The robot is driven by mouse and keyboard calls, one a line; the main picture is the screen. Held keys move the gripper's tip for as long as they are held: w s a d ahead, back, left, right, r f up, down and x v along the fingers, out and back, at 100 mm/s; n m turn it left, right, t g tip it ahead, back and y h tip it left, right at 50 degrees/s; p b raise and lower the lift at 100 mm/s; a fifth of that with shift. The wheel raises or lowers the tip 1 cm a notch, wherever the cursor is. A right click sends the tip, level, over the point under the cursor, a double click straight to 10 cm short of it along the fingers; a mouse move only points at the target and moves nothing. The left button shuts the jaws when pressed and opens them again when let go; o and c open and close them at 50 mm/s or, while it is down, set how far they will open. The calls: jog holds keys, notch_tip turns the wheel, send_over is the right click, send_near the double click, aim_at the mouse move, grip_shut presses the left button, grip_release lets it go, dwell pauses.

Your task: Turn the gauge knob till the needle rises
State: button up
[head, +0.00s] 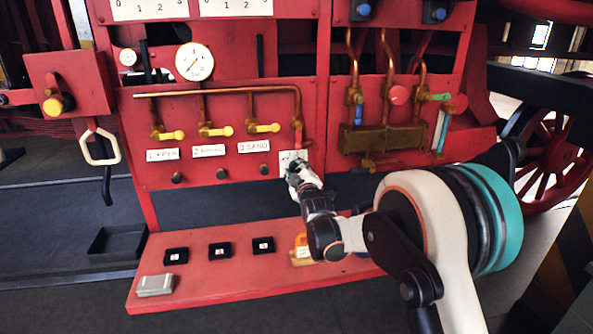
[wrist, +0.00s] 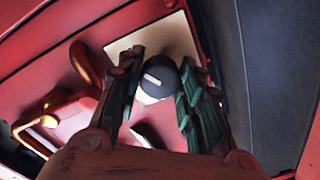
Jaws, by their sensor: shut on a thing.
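The gauge (head: 194,62) is a round white dial with a brass rim above the red panel; its thin needle slants across the dial, too small to read exactly. In the head view my gripper (head: 297,169) reaches a pale square plate (head: 287,155) at the panel's lower right and hides the knob there.
Several yellow-handled valves (head: 215,131) and labels line the panel (head: 225,165) left of my gripper. Copper pipes (head: 388,85) stand at the right. Below, a red shelf (head: 200,279) carries small black boxes (head: 220,250), a grey box (head: 155,285) and a yellow-orange item (head: 301,251).

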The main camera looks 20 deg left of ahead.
jog(key=shift+f+m, duration=0.15)
jog(key=shift+m, duration=0.15)
jog(key=o, duration=1.1)
jog(key=shift+c, duration=0.2)
jog(key=v, duration=1.2)
